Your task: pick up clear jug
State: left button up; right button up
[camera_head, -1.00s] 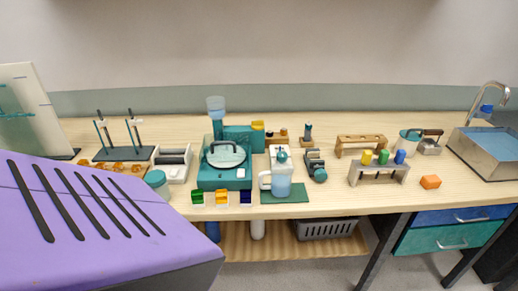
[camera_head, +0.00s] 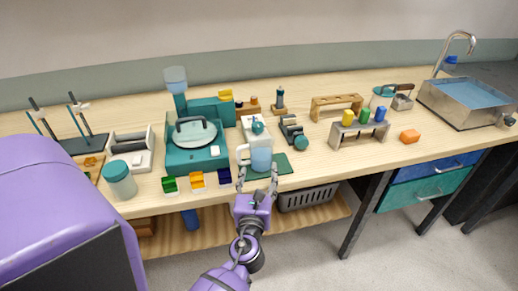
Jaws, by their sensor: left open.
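The clear jug (camera_head: 261,159) stands upright at the front edge of the bench, with pale blue liquid in it and its handle on the left side. It is on a dark green mat (camera_head: 286,167). My left gripper (camera_head: 257,176) is at the front of the jug, with its fingers open and spread to either side of the jug's lower part. The fingers hide some of the jug's base, and I cannot tell whether they touch it. My right gripper is out of view.
A teal device (camera_head: 190,155) stands left of the jug. Small green, orange and navy blocks line the front edge beside it. A dark teal instrument (camera_head: 294,132) stands close on the right.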

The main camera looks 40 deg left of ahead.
aim_at(260, 162)
pick_arm(q)
jog(key=shift+w+a, duration=0.25)
jog(key=shift+w, duration=0.15)
jog(key=shift+w+a+r, duration=0.15)
jog(key=shift+w+r, duration=0.05)
jog(key=shift+w, duration=0.1)
jog(key=shift+w+a+r, duration=0.15)
jog(key=shift+w, duration=0.15)
jog(key=shift+p+x, duration=0.35)
jog(key=shift+x, duration=0.5)
jog(key=x, duration=0.3)
jog(key=shift+w+a+r, duration=0.1)
jog(key=shift+w+a, duration=0.05)
jog(key=shift+w, duration=0.1)
jog(key=shift+w+a, duration=0.1)
jog(key=shift+w, duration=0.05)
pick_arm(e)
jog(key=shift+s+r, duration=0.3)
pick_arm(q)
jog(key=c, duration=1)
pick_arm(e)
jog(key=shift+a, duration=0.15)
